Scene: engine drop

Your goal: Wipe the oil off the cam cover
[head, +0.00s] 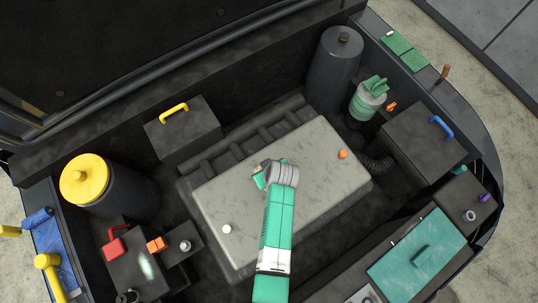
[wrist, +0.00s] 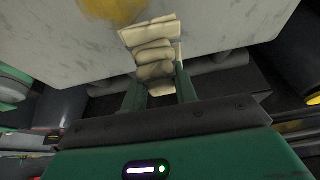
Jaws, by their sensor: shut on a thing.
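The cam cover (head: 320,150) is a broad light grey block in the middle of the engine bay. In the wrist view its grey surface (wrist: 220,28) fills the top. A yellow-brown oil patch (wrist: 112,9) lies on it at the top edge of that view, just beyond the cloth; I cannot make it out in the head view, where my arm covers part of the cover. My gripper (wrist: 160,88) is shut on a folded beige cloth (wrist: 153,55). In the head view my gripper (head: 262,177) is over the cover's middle, mostly hidden by my wrist. I cannot tell whether the cloth touches the cover.
An orange cap (head: 343,154) and a white cap (head: 227,229) stand on the cover. Around it are a yellow-topped canister (head: 85,180), a yellow-handled box (head: 183,130), a dark cylinder (head: 335,70), a green-topped reservoir (head: 368,98) and a blue-handled box (head: 425,145).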

